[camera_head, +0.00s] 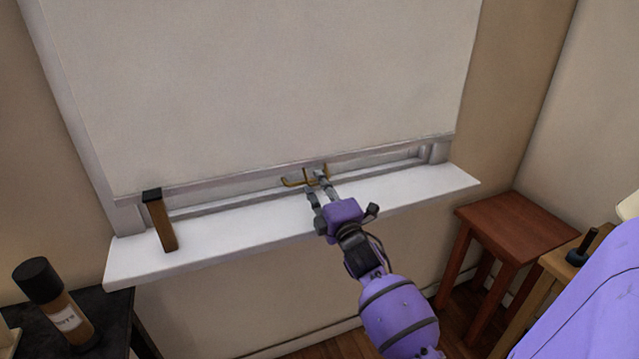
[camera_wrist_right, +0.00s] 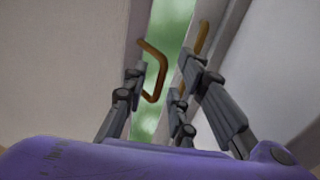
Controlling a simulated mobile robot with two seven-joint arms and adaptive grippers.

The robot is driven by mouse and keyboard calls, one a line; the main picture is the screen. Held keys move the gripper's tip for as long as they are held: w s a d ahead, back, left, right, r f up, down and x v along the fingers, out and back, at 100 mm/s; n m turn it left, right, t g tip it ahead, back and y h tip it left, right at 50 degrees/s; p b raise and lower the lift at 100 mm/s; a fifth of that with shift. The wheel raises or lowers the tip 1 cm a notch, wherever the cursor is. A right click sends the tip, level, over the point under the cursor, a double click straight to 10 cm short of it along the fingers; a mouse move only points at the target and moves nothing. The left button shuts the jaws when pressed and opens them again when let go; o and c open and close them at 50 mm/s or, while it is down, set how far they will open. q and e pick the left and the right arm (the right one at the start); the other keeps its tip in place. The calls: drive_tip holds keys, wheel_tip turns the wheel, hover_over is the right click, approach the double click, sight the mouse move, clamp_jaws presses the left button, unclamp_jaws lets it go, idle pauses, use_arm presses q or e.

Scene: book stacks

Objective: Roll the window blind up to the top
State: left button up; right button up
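The pale window blind (camera_head: 270,80) hangs down over most of the window. Its bottom rail (camera_head: 230,178) is a little above the sill, leaving a narrow strip uncovered. A brass handle (camera_head: 293,183) shows at the rail's middle. My right gripper (camera_head: 317,187) is at the handle, with its fingers apart. In the right wrist view, a bent brass piece (camera_wrist_right: 158,75) is close to the left finger, and another brass bit (camera_wrist_right: 203,36) shows beyond the right finger. I cannot tell whether the fingers touch the brass. My left gripper is not in view.
The white sill (camera_head: 225,235) runs under the window, with a brown, black-topped block (camera_head: 161,222) at its left. A dark table (camera_head: 112,318) with a black-capped bottle (camera_head: 62,308) stands lower left. A red-brown stool (camera_head: 520,226) stands right.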

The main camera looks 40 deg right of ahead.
use_arm(q)
drive_tip(key=shift+w+r, duration=0.1)
drive_tip(key=shift+w, duration=0.2)
use_arm(e)
drive_tip(key=shift+w+d, duration=0.1)
drive_tip(key=shift+w, duration=0.2)
use_arm(q)
drive_tip(key=shift+d, duration=0.1)
